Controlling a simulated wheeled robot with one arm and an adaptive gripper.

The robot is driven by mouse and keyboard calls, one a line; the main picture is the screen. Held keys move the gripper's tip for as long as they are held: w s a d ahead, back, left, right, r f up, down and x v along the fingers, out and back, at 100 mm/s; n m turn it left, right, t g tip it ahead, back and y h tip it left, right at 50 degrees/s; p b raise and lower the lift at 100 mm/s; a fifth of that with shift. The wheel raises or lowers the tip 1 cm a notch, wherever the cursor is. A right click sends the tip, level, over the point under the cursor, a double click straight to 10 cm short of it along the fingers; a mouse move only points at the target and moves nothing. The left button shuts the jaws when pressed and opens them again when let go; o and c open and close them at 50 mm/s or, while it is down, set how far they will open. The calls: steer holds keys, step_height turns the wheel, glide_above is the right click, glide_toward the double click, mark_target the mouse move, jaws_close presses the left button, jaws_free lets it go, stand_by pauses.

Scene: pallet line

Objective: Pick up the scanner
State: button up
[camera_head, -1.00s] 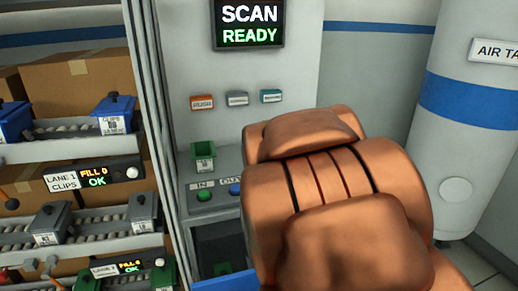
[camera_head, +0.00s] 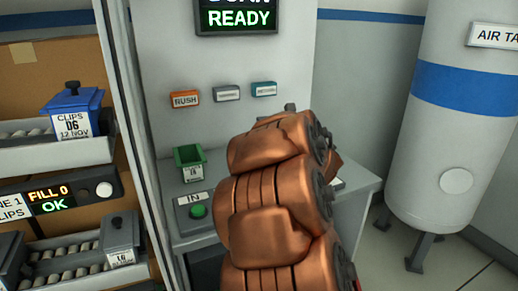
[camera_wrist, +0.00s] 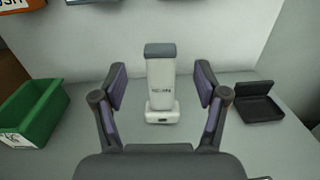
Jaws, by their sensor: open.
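The scanner (camera_wrist: 161,82) is a pale upright handheld unit with a grey top, standing on a small white base on the bench. In the wrist view it is in the middle, between and beyond the fingers of my gripper (camera_wrist: 160,88). The fingers are spread to either side of it, with gaps showing on both sides. In the head view my copper-coloured arm hides most of the gripper and the scanner; only a small grey part shows above the arm.
A green bin (camera_head: 190,163) stands left on the bench, also in the wrist view (camera_wrist: 36,112). A dark open box (camera_wrist: 258,103) lies right. Label holders (camera_head: 227,93) are on the wall behind. Racks with bins (camera_head: 74,112) stand left, and an air tank (camera_head: 456,110) right.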

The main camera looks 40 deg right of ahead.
steer(key=shift+p+x, duration=0.7)
steer(key=shift+x, duration=2.9)
steer(key=shift+f, duration=0.1)
jaws_close()
